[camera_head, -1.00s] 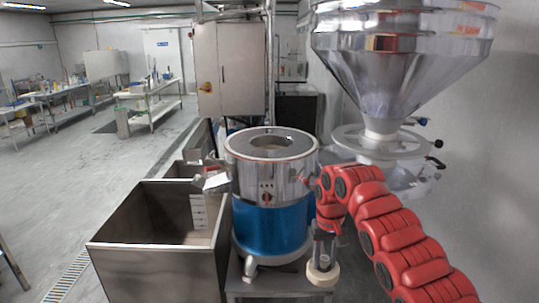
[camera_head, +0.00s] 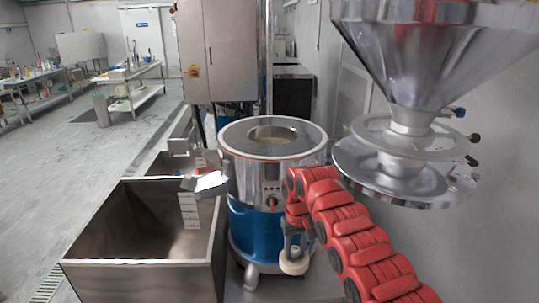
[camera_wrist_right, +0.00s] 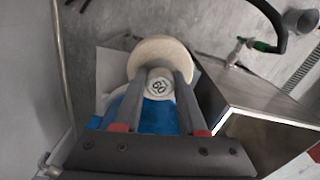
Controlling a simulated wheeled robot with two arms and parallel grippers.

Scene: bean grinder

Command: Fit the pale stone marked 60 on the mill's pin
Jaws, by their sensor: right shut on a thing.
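The pale stone (camera_head: 293,262) is held low in front of the blue lower part of the steel-topped machine (camera_head: 273,165). In the right wrist view the stone (camera_wrist_right: 160,52) shows a wide pale disc and a narrower knob marked 60. My right gripper (camera_head: 296,243) is shut on the knob, with one finger on each side; the gripper also shows in the wrist view (camera_wrist_right: 160,92). The machine has a round opening in its top. I cannot make out a pin. My left gripper is not in view.
A large steel funnel (camera_head: 425,55) with round plates (camera_head: 405,175) below it stands at the right, near my right arm. An open steel bin (camera_head: 150,275) stands left of the machine. Free floor (camera_head: 75,175) lies farther left.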

